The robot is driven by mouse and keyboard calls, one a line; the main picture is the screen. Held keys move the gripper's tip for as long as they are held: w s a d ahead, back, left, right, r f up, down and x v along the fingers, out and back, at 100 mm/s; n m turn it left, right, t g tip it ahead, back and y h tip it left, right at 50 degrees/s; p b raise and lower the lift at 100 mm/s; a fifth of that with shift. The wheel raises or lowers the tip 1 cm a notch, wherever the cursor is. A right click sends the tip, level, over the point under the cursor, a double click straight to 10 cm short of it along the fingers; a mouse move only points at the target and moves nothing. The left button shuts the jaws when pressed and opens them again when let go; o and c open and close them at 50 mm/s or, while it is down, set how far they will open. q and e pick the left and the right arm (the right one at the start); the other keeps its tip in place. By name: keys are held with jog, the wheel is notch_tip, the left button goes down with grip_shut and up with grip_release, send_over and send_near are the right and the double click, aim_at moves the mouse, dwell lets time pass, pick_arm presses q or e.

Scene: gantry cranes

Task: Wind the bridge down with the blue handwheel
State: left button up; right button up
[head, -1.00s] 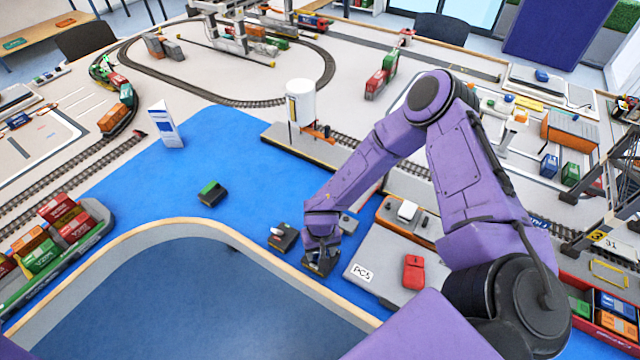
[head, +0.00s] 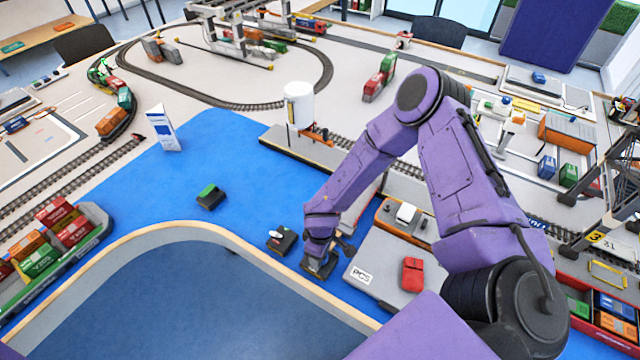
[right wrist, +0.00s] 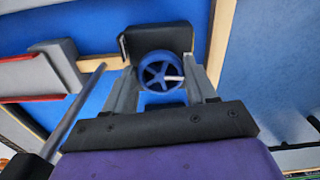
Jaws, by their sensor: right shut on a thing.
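The blue handwheel (right wrist: 160,72) shows in the right wrist view on a dark block, with a pale handle at its right side. My right gripper (right wrist: 163,88) is shut on it, with one grey finger on each side. In the head view my right gripper (head: 318,265) reaches down to the blue mat's front edge and hides the wheel. The grey gantry crane with its bridge (head: 228,12) stands at the top of the head view, over the track, partly cut off by the frame. My left gripper is not in view.
A dark box with a white-topped control (head: 282,240) stands just left of my right gripper. A dark box with a green top (head: 210,195) lies farther left. The grey PC5 platform (head: 385,268) with a red car is close on the right. Blue mat is clear between.

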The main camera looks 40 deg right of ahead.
jog(key=shift+n, duration=0.7)
jog(key=o, duration=1.1)
jog(key=shift+c, duration=0.2)
notch_tip(320, 180, up, 11)
jog(key=shift+f, duration=0.2)
